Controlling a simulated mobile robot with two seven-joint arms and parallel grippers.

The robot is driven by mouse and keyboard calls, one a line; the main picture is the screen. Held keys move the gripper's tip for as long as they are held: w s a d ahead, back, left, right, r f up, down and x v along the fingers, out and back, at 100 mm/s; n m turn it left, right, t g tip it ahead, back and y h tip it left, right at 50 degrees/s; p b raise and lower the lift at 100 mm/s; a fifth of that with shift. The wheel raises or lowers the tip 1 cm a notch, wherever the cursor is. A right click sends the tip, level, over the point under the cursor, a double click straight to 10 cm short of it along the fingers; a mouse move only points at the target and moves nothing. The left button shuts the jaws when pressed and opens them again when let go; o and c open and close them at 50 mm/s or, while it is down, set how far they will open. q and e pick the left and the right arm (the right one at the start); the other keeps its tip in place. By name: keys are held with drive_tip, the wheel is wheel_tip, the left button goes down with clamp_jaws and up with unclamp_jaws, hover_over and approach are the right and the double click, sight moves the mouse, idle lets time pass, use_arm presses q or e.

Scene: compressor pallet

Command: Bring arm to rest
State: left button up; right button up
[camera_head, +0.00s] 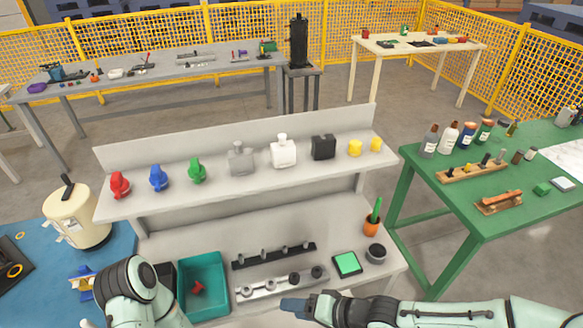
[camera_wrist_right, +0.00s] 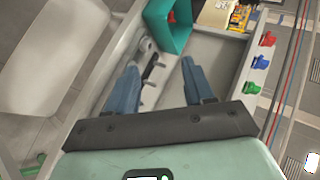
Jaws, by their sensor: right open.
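My right arm (camera_head: 440,312) reaches in from the right along the front of the grey bench. Its gripper (camera_head: 293,304) points left, just in front of the rail with several round fittings. In the right wrist view the two blue fingers of this gripper (camera_wrist_right: 160,75) are apart with nothing between them. My left arm (camera_head: 135,290) shows at the lower left as a bent pale green and black link. Its gripper is not visible.
A teal bin (camera_head: 204,284) with a red part stands left of the rails. A green-topped square block (camera_head: 346,263) and a dark round pot (camera_head: 376,253) lie right. The raised shelf (camera_head: 250,190) holds colored parts and bottles. A green table (camera_head: 480,215) stands at right.

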wheel_tip(320, 180, down, 10)
drive_tip(key=a+m+g, duration=0.1)
drive_tip(key=m, duration=0.1)
drive_tip(key=s+d+f+g+h, duration=0.1)
drive_tip(key=s+d+f+h, duration=0.2)
drive_tip(key=f, duration=0.6)
drive_tip(key=s+d+f+g+h, duration=0.2)
drive_tip(key=s+d+f+h, duration=0.2)
drive_tip(key=s+d+f, duration=0.3)
wheel_tip(320, 180, down, 4)
drive_tip(key=shift+s+d+r, duration=0.15)
drive_tip(key=shift+d+r, duration=0.1)
drive_tip(key=shift+d, duration=0.3)
drive_tip(key=shift+c, duration=1)
drive_tip(key=shift+a, duration=0.1)
